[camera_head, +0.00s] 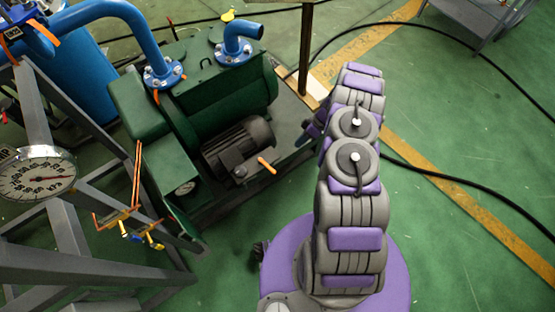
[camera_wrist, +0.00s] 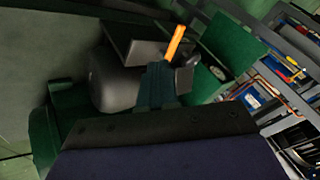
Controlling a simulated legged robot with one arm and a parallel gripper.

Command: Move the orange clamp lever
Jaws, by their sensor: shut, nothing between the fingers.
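The orange clamp lever (camera_head: 267,165) sticks out from the side of the dark motor on the green pump unit in the head view. In the wrist view the lever (camera_wrist: 174,42) stands up, tilted slightly right, just beyond the tips of my gripper (camera_wrist: 158,72). My gripper is shut and empty. Its tips overlap the lever's lower end in the picture; I cannot tell whether they touch.
The motor (camera_head: 238,147) sits beside the green pump tank (camera_head: 230,100) with blue pipes (camera_head: 125,15). A grey frame with a pressure gauge (camera_head: 38,174) and thin copper pipes (camera_head: 137,175) stands left. A black cable (camera_head: 460,185) crosses the open green floor at right.

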